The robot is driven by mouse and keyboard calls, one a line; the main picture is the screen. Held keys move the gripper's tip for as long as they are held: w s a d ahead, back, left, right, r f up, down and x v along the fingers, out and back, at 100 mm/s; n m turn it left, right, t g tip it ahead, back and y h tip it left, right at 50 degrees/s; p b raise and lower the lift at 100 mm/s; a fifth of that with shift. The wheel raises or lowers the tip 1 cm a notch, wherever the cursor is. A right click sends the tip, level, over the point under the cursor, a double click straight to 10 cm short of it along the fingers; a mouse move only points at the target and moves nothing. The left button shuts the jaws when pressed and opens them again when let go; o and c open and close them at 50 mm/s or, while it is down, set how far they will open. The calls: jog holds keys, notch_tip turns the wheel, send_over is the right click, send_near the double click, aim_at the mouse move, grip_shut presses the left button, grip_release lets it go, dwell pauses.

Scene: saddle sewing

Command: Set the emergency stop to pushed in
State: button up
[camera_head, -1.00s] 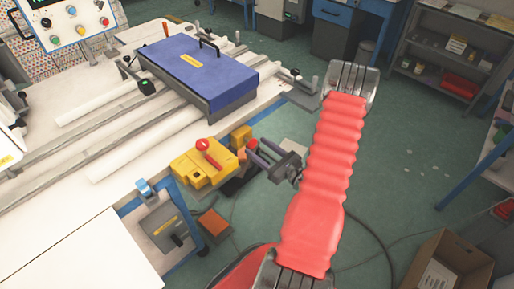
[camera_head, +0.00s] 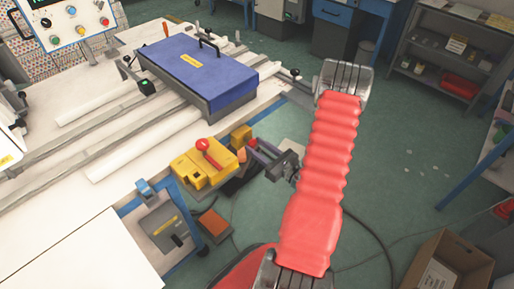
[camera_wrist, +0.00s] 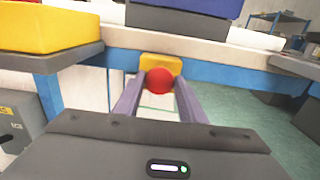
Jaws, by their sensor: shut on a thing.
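The emergency stop shows in the wrist view as a round red button (camera_wrist: 159,80) in front of a yellow box (camera_wrist: 174,63). In the head view the yellow box (camera_head: 241,134) sits at the table's front edge. My gripper (camera_head: 247,152) reaches in from the right just in front of it. In the wrist view its two purple-grey fingers (camera_wrist: 159,88) stand either side of the red button, shut on it. The button's stem is hidden, and I cannot tell how far in the button sits.
A larger yellow control box (camera_head: 190,172) with a red-knobbed lever (camera_head: 203,145) stands just left of my gripper. A blue case (camera_head: 195,65) lies on the white table (camera_head: 60,185). A cardboard box (camera_head: 445,265) stands on the floor at right. The green floor at right is mostly clear.

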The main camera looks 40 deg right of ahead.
grip_shut()
jog(key=shift+w, duration=0.55)
jog(key=o, duration=0.9)
grip_release()
jog(key=shift+o, duration=0.2)
jog(key=s, duration=1.3)
jog(key=shift+s+d, duration=0.2)
jog(key=shift+s, duration=0.15)
